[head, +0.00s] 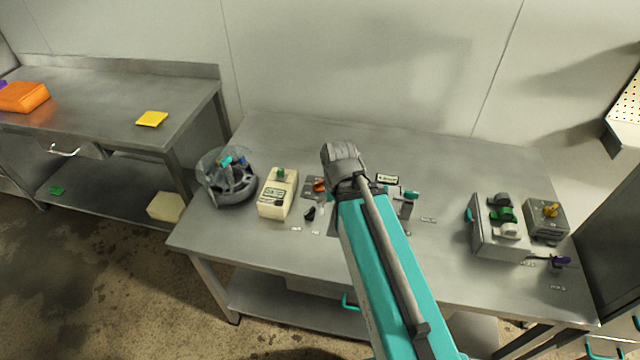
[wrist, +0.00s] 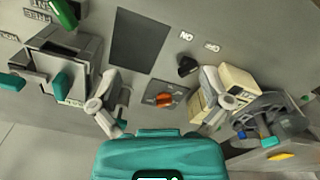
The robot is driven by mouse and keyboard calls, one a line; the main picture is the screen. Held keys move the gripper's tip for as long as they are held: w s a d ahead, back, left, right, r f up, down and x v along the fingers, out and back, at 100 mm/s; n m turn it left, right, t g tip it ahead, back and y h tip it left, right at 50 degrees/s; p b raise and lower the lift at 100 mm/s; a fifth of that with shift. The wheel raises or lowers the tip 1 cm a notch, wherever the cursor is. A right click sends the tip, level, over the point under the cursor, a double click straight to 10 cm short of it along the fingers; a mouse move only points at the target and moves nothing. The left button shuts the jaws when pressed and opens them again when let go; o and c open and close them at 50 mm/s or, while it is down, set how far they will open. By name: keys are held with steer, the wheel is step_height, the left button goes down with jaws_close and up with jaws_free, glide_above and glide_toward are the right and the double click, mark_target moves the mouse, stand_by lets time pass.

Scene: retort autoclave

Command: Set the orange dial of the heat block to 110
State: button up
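The orange dial (head: 320,185) sits on a small grey unit (head: 308,188), seemingly the heat block, on the steel table just left of my arm's end. In the wrist view the orange dial (wrist: 164,100) lies between my two spread fingers, farther off than they are, with the grey unit's face (wrist: 181,96) around it. The dial's scale and setting are too small to read. My gripper (wrist: 162,92) is open and empty, apart from the dial. In the head view my arm hides the fingertips and part of the unit.
A cream box with a green knob (head: 277,195) and a round grey device (head: 231,188) stand left of the dial. A black knob (head: 310,213) is close in front. At the right stand a grey device with several knobs (head: 490,240) and a yellow-knobbed box (head: 547,222).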

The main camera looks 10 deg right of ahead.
mark_target(319, 182)
steer(key=w+n, duration=0.4)
steer(key=w, duration=1.8)
steer(key=shift+w+r+p, duration=0.35)
steer(key=shift+f, duration=0.2)
step_height(319, 182, down, 13)
steer(key=b, duration=1.3)
steer(key=shift+f+b, duration=0.2)
steer(key=shift+b, duration=0.2)
steer(key=c, duration=1.2)
steer(key=shift+o, duration=0.2)
